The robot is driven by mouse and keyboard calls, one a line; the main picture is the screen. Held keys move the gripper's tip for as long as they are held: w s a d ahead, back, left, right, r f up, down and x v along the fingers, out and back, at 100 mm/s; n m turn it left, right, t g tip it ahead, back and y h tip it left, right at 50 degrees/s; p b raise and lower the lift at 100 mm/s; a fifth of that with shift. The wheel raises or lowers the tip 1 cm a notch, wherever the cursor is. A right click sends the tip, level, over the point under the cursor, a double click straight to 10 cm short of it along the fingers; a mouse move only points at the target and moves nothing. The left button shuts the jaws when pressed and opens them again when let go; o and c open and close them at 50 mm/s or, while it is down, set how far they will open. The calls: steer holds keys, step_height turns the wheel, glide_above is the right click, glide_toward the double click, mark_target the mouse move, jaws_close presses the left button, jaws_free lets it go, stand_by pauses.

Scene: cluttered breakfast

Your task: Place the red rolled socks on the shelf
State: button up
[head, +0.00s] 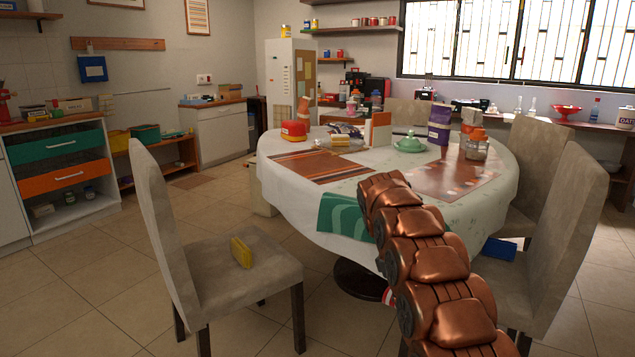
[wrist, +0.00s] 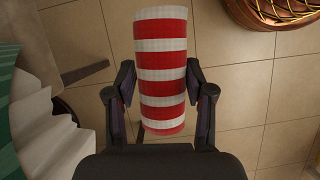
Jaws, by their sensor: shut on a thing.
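The red rolled socks (wrist: 161,65) show in the wrist view as a red and white striped roll. My gripper (wrist: 161,88) is shut on the roll, one finger on each side. In the head view a small striped piece of the socks (head: 388,297) shows below the table edge beside my arm; my gripper is hidden there. Which one the task means cannot be told.
A round table (head: 290,190) with a white cloth and many items stands ahead. A chair (head: 230,275) with a yellow box (head: 242,252) stands left of my arm, another chair (head: 570,210) at right. Open floor (head: 80,270) lies at left.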

steer(key=s+a+r+m+y+p, duration=0.1)
steer(key=s+r+m+p, duration=0.1)
steer(key=r+p, duration=0.6)
steer(key=s+a+r+m+g+y+p, duration=0.1)
steer(key=s+r+m+p, duration=0.2)
steer(key=r+p, duration=0.6)
steer(key=s+a+r+m+y+p, duration=0.1)
steer(key=r+m+p, duration=0.4)
steer(key=p, duration=1.1)
step_height(320, 180, up, 4)
steer(key=shift+s+a+f+m+g+y, duration=0.2)
steer(key=shift+s+f+m+g+y, duration=0.1)
steer(key=shift+s, duration=0.35)
